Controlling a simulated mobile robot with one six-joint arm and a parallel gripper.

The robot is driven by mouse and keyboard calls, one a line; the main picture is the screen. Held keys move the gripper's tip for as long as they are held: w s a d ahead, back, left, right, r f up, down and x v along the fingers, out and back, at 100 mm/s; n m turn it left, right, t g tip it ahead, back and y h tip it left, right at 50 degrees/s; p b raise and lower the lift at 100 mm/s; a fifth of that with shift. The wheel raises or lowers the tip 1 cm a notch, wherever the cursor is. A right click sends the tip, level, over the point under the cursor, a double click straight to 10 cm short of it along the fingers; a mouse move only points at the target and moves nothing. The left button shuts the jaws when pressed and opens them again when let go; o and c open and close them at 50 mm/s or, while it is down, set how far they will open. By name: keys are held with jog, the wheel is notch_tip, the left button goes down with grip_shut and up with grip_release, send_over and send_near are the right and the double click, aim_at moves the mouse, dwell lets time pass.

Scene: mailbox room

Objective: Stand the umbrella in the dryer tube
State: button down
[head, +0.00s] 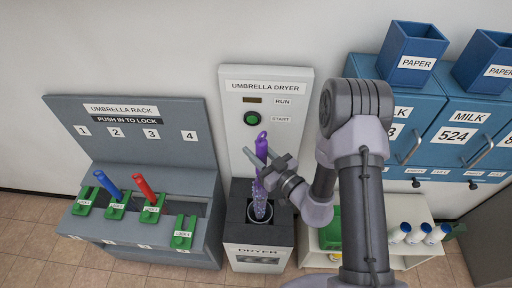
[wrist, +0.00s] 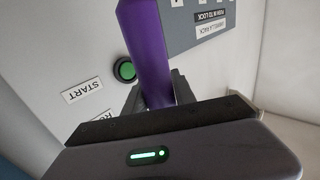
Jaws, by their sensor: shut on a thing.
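A purple umbrella (head: 261,165) is upright, with its lower end in the round opening of the dryer tube (head: 281,217). The tube is set in the dark base of the umbrella dryer (head: 260,256). How deep the umbrella reaches is hidden. My gripper (head: 265,169) is shut on the umbrella at its upper part, above the tube. In the wrist view the purple umbrella (wrist: 150,50) runs up from between the fingers (wrist: 153,96). The green START button (head: 251,118) is on the panel behind; it also shows in the wrist view (wrist: 124,70).
An umbrella rack (head: 150,190) stands at left, holding a blue umbrella (head: 107,185) and a red umbrella (head: 143,188). At right are blue mailboxes (head: 455,130) with paper bins (head: 414,50) above. White bottles (head: 419,233) stand on a low shelf below them.

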notch_tip(320, 180, down, 20)
jog(key=b, duration=1.1)
jog(key=shift+f, duration=1)
jog(key=c, duration=0.9)
grip_release()
jog(key=shift+c, duration=0.2)
jog(key=p+v, duration=0.5)
jog(key=v, duration=1.2)
jog(key=shift+s+d, duration=0.15)
